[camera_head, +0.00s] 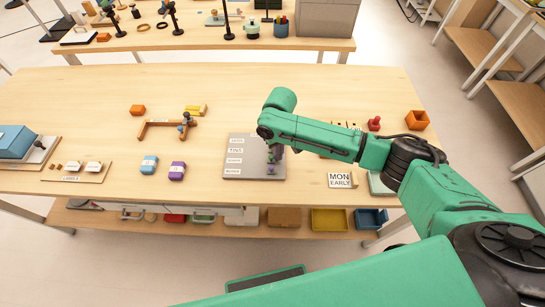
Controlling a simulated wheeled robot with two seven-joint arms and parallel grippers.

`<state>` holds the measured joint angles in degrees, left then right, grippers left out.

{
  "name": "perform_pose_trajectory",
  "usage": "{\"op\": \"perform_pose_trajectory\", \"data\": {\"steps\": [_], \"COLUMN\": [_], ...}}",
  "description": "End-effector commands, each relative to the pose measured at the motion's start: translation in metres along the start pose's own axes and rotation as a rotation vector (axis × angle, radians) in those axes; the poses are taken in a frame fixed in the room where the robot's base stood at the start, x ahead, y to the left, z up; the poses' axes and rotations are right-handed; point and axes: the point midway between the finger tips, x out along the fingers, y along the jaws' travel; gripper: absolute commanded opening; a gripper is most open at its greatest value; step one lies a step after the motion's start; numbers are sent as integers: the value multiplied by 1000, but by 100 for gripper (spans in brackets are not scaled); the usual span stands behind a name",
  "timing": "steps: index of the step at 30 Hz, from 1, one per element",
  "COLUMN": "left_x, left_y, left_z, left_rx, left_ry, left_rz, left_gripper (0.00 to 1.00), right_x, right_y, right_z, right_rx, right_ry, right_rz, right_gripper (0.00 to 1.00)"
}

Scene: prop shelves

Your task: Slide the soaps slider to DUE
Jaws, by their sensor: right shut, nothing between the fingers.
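A grey slider board (254,171) lies on the wooden table, with several white label strips stacked down its left part. The lettering on the strips is too small to read surely, so I cannot tell which row is soaps. My right gripper (273,156) points down over the right part of the board, its fingers shut with nothing between them. It hides the board's right side, and I cannot tell whether it touches a slider knob. Where the soaps slider stands and the DUE mark cannot be made out. My left gripper is not in view.
A card reading MON EARLY (341,180) lies right of the board. An orange open box (417,119) and a red knob (374,124) are at the right. The table's front edge is close below the board.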

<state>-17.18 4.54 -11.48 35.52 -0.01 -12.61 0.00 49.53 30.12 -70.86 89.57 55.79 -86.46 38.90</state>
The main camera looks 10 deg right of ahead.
Motion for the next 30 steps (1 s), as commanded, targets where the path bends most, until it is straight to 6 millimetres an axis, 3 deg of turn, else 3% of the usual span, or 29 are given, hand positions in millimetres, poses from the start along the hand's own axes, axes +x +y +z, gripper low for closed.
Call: {"op": "perform_pose_trajectory", "data": {"steps": [30], "left_x": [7], "left_y": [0], "left_z": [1], "left_rx": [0], "left_ry": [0], "left_rz": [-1], "left_gripper": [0], "right_x": [0], "right_y": [-36], "right_z": [-21], "right_rx": [0], "right_ry": [1], "right_rz": [0], "right_gripper": [0]}}
